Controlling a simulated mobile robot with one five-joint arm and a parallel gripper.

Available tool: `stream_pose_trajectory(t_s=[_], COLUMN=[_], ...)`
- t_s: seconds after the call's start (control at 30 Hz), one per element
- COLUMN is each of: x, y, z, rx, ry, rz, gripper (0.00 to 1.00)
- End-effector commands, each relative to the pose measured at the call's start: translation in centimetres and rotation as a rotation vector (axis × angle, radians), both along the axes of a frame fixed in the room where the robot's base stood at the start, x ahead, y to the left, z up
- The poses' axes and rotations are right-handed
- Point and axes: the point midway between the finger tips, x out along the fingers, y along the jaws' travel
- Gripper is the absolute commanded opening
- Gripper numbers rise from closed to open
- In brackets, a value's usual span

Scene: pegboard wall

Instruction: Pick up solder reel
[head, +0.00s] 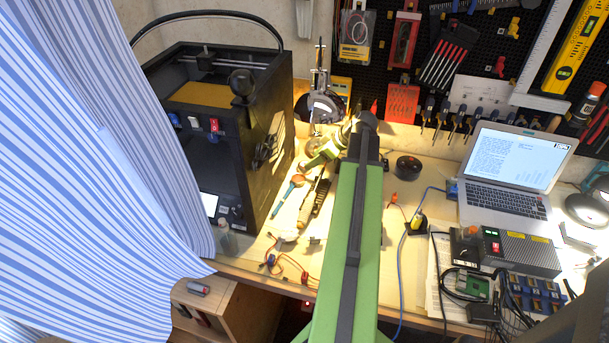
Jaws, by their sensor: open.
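A small dark round object (408,167), which looks like the solder reel, lies flat on the bench to the right of my arm. It is too small to be sure of its details. My green arm reaches up through the middle of the head view and bends down to the left at its dark elbow. My gripper (307,165) is at the far end, low over the bench between the black printer and the elbow. It is open, and its fingers are small and hard to make out. It is well to the left of the round object, not touching it.
A black 3D printer (225,120) stands left, beside a striped curtain (90,170). A magnifier-like stand (320,107) rises behind my gripper. A laptop (510,170), power supply (520,252) and cables crowd the right. Tools hang on the pegboard. Some bare bench shows around the round object.

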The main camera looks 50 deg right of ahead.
Motion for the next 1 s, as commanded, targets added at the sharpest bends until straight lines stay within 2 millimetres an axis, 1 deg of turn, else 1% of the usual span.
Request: stream_pose_trajectory(t_s=[0.07,0.13,0.3,0.37,0.43,0.6,0.67,1.0], x=[0.0,0.3,2.2,2.7,3.0,3.0,2.9,2.9], y=[-0.1,-0.1,0.3,0.4,0.5,0.5,0.5,0.5], z=[-0.1,-0.7,-3.4,-4.1,-4.2,-3.8,-3.8,-3.8], rx=[0.000,0.000,0.001,0.000,-0.001,0.000,0.000,0.000], ry=[0.000,0.000,0.000,0.001,0.002,0.001,0.001,0.001], rz=[-0.002,-0.003,-0.002,-0.002,-0.003,-0.005,-0.005,-0.005], gripper=[0.58,0.58,0.58,0.58,0.58,0.58,0.51,0.07])
